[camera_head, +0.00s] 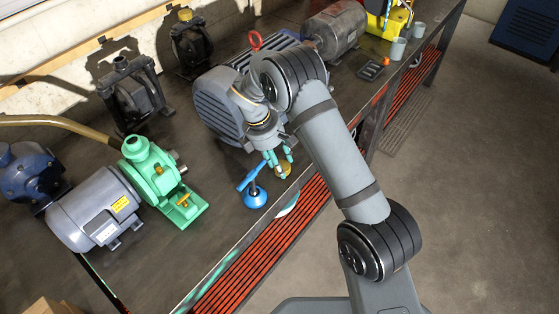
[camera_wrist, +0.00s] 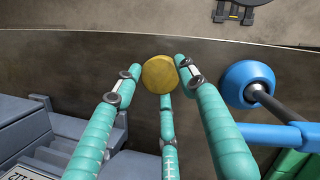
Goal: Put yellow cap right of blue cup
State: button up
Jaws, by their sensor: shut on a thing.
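The yellow cap (camera_head: 283,169) is a small round golden-yellow disc. In the wrist view the cap (camera_wrist: 159,74) sits between the tips of my three teal fingers. My gripper (camera_head: 277,160) is shut on it, close to the bench's front edge. Whether the cap touches the bench top is unclear. The blue cup (camera_head: 255,196) stands on the bench with a dark stem and a blue T-handle, left of and nearer than the cap in the head view. In the wrist view the blue cup (camera_wrist: 246,82) is right of the cap, apart from it.
A large grey motor (camera_head: 222,106) stands just behind my gripper. A green pump (camera_head: 155,172) and a grey-blue motor (camera_head: 98,207) stand to the left. Two small grey cups (camera_head: 398,48) are at the far right. A strip of bare bench lies along the front edge.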

jog(key=shift+f, duration=0.25)
jog(key=shift+f, duration=0.15)
jog(key=o, duration=0.7)
jog(key=shift+o, duration=0.2)
jog(key=b+v, duration=0.1)
jog(key=v, duration=1.1)
jog(key=shift+r+b, duration=0.25)
jog(key=shift+b, duration=0.1)
